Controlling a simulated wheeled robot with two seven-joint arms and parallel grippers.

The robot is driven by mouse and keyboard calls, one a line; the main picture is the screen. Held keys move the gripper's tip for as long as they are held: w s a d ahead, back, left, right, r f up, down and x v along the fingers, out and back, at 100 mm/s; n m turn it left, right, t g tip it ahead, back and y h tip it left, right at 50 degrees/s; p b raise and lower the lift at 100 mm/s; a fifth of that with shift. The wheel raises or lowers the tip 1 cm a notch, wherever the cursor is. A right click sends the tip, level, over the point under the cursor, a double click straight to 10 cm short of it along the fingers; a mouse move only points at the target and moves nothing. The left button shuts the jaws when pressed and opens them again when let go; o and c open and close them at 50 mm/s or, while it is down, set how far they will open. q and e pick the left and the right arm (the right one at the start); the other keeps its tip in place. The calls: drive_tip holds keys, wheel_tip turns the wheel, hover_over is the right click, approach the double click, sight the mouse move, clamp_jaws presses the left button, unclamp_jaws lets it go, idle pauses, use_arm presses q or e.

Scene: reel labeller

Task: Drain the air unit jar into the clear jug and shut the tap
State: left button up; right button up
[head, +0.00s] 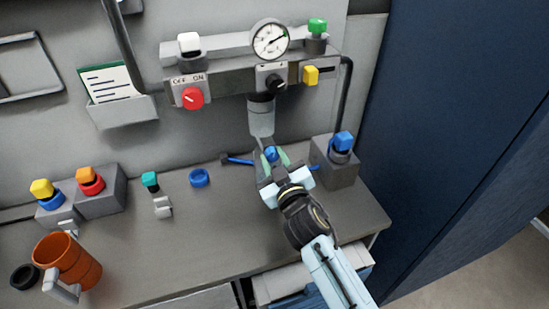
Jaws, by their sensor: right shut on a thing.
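The air unit's jar (262,118) is a grey cylinder hanging under the wall unit (228,84). My right gripper (270,159) is just below the jar. It is shut on a small blue part (270,153), which looks like the jar's tap. The fingers hide most of this part, so I cannot tell which way the tap is turned. I cannot make out a clear jug or any liquid. My left gripper is not in view.
The unit carries a gauge (270,40), a red OFF/ON knob (193,97) and a black knob (275,81). An orange mug (75,259) stands at bench left. A blue ring (199,177) lies mid-bench. A grey block with a blue cap (337,162) stands right of my gripper.

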drive_tip(key=n, duration=0.5)
drive_tip(key=shift+n, duration=0.3)
drive_tip(key=n, duration=0.5)
drive_tip(key=shift+n+p, duration=0.3)
drive_tip(key=shift+p, duration=0.1)
drive_tip(key=o, duration=1)
drive_tip(key=shift+c, duration=0.2)
